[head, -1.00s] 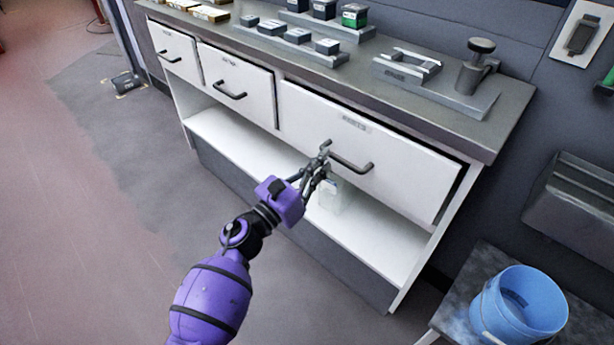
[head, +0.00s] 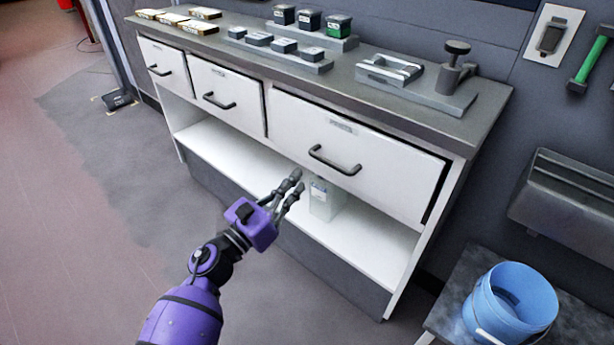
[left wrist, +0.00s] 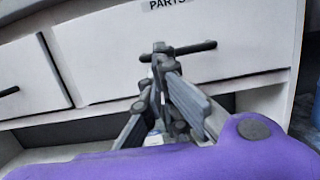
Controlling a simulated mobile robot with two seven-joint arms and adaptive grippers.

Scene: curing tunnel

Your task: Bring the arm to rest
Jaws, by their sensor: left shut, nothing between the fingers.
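My left gripper (head: 292,186) is on the purple left arm (head: 185,318), in front of the bench and below the right drawer. Its fingers are shut and hold nothing; they also show in the left wrist view (left wrist: 160,52). The fingertips are apart from the handle (head: 334,160) of the PARTS drawer (head: 385,170) in the head view. In the left wrist view they overlap the handle (left wrist: 195,47) in the picture. The drawer front looks nearly flush with the bench. My right gripper is not in view.
A translucent container (head: 324,203) stands on the white lower shelf (head: 375,255), behind the fingers. The bench top (head: 235,42) holds small boxes and a clamp fixture (head: 453,75). A blue bucket (head: 515,300) stands on a low stand at right. Open floor (head: 90,200) lies at left.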

